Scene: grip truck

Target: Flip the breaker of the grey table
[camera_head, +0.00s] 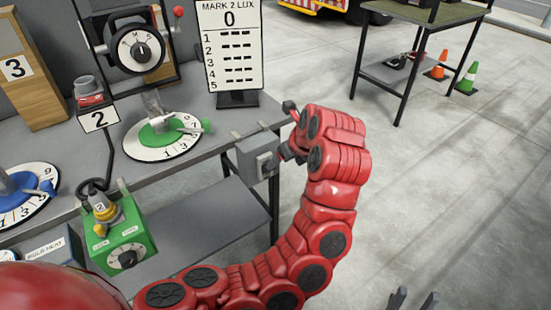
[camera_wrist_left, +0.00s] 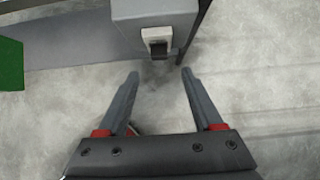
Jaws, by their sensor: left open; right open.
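The grey breaker box (camera_head: 258,155) is fixed at the right end of the grey table (camera_head: 185,158). In the left wrist view, the box (camera_wrist_left: 152,14) shows a pale switch plate with a dark breaker switch (camera_wrist_left: 158,48) on it. My left gripper (camera_wrist_left: 160,73) is open and empty, its two fingers pointing at the switch from either side, just short of it. In the head view my red left arm curves up to the box and mostly hides that gripper. My right gripper (camera_head: 416,293) is open at the bottom edge, far from the box, with only its fingertips showing.
On the table stand a green dial device (camera_head: 165,134), a score board (camera_head: 232,45) and a round dial gauge (camera_head: 138,49). A green box (camera_head: 118,241) hangs at the front edge. A second table (camera_head: 430,12) and cones (camera_head: 467,80) stand back right; floor between is clear.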

